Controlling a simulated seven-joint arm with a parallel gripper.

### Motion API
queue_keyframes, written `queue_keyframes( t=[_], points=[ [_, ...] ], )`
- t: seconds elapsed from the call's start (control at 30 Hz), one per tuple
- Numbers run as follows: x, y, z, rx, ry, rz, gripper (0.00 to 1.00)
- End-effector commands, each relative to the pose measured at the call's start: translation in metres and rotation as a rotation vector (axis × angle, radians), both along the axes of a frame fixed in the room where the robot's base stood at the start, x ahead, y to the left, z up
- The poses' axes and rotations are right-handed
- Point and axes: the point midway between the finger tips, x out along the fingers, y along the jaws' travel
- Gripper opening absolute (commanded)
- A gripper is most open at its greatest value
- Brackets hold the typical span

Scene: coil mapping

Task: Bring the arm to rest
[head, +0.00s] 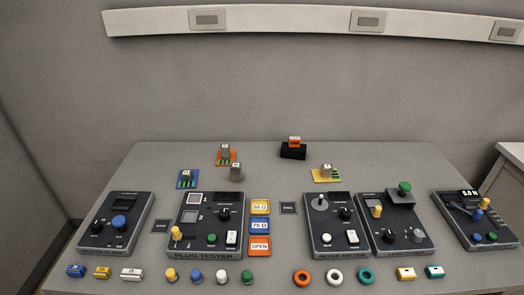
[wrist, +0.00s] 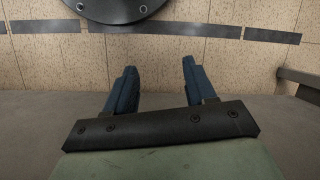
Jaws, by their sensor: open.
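My gripper (wrist: 158,82) shows in the wrist view with its two blue fingers spread well apart. It is open and nothing is between the fingers. Beyond the fingers are a tan panelled wall with a dark strip and a round dark metal disc with bolts (wrist: 115,8). My arm and gripper do not show in the head view, so where the gripper is over the table cannot be told from there.
The grey table (head: 270,170) holds a plug tester (head: 206,225), a noise meter (head: 337,225) and other panels. Small coloured blocks and rings line the front edge. Boards and blocks, including a black one (head: 293,152), stand behind. The table's back corners are clear.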

Motion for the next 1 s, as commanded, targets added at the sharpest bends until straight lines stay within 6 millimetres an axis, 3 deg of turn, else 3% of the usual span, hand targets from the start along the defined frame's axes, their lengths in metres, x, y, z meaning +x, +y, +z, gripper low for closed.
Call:
queue_keyframes(
  t=[0.4, 0.6, 0.8, 1.0],
  points=[
    [-0.04, -0.092, 0.006, -0.084, 0.129, -0.115, 0.55],
    [-0.066, -0.128, 0.011, -0.115, 0.199, -0.167, 0.55],
    [-0.081, -0.145, 0.014, -0.129, 0.24, -0.196, 0.55],
    [-0.081, -0.145, 0.014, -0.129, 0.24, -0.196, 0.55]
  ],
)
